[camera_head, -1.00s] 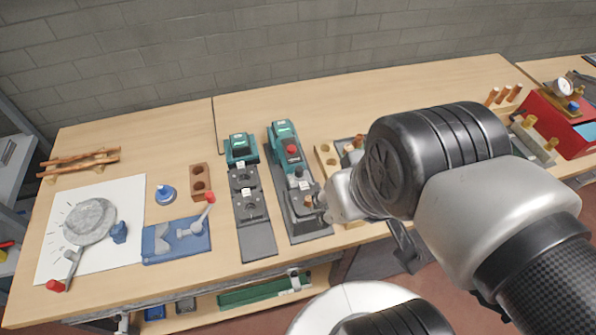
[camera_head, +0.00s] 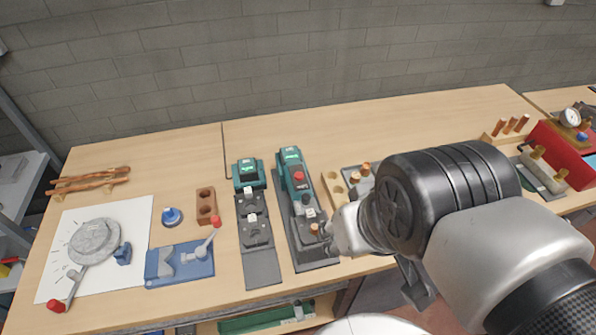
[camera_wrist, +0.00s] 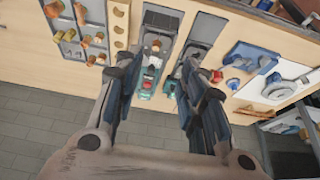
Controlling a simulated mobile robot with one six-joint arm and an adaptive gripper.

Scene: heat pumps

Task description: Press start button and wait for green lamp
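Two teal-and-grey machines stand side by side on the bench, the left one (camera_head: 249,176) and the right one (camera_head: 293,172). The right one has a lit green display on top and a red button (camera_head: 298,176) on its front. A copper-coloured piece (camera_head: 314,228) sits on its grey base near the front. My gripper (camera_head: 345,232) is beside that base's front end, largely hidden by my arm in the head view. In the wrist view, my gripper's fingers (camera_wrist: 160,65) are spread apart, with the right machine (camera_wrist: 153,75) and its red button (camera_wrist: 148,83) showing between them.
A blue bending tool (camera_head: 180,264) and a brown block with holes (camera_head: 206,206) lie left of the machines. A wooden holder (camera_head: 334,190) with copper fittings stands close to their right. A red case (camera_head: 565,150) is far right. Bench space behind the machines is clear.

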